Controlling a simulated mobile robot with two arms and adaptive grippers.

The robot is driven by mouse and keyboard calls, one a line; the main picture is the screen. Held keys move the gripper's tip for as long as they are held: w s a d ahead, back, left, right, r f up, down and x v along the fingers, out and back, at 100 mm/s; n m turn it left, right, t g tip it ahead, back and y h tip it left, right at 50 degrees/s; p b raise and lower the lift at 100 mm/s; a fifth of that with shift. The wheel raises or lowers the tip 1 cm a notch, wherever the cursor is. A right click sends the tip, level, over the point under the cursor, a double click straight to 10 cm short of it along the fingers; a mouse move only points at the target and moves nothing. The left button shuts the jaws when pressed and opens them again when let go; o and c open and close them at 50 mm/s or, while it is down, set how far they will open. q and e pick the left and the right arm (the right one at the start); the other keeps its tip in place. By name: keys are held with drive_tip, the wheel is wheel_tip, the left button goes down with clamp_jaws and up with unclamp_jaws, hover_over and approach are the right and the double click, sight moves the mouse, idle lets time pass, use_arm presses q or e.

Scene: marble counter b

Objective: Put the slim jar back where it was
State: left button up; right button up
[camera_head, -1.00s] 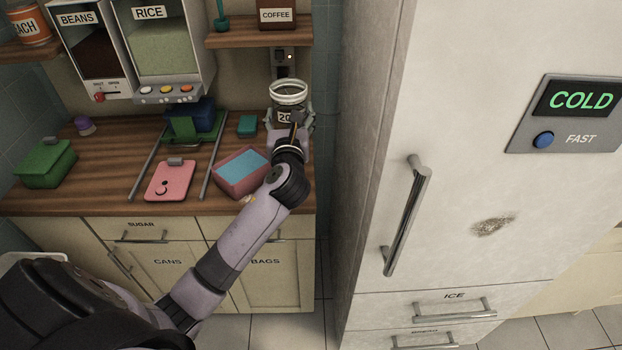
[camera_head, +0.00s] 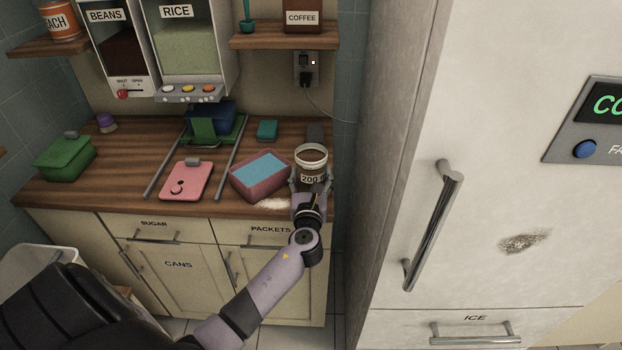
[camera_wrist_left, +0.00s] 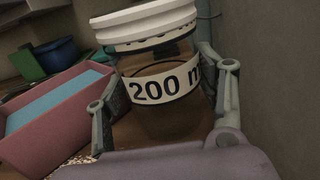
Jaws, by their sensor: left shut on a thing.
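The slim jar (camera_head: 312,160) is clear, with a white threaded rim and a "200" label band. It is upright near the right end of the wooden counter, to the right of the pink box. My left gripper (camera_head: 311,182) is shut on it from the front, with a finger on each side. In the left wrist view the jar (camera_wrist_left: 165,88) stands between the two fingers (camera_wrist_left: 166,100), slightly tilted in the picture. Its base is hidden, and I cannot tell if it touches the counter. My right gripper is not in view.
A pink box with a blue top (camera_head: 260,176) is close to the jar's left, with pale crumbs (camera_head: 273,204) in front. A dark object (camera_head: 315,133) stands behind the jar. A pink board (camera_head: 187,180) lies further left. The fridge (camera_head: 490,180) is to the right.

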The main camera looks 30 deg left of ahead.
use_arm(q)
drive_tip(key=shift+f, duration=0.15)
drive_tip(key=o, duration=1.6)
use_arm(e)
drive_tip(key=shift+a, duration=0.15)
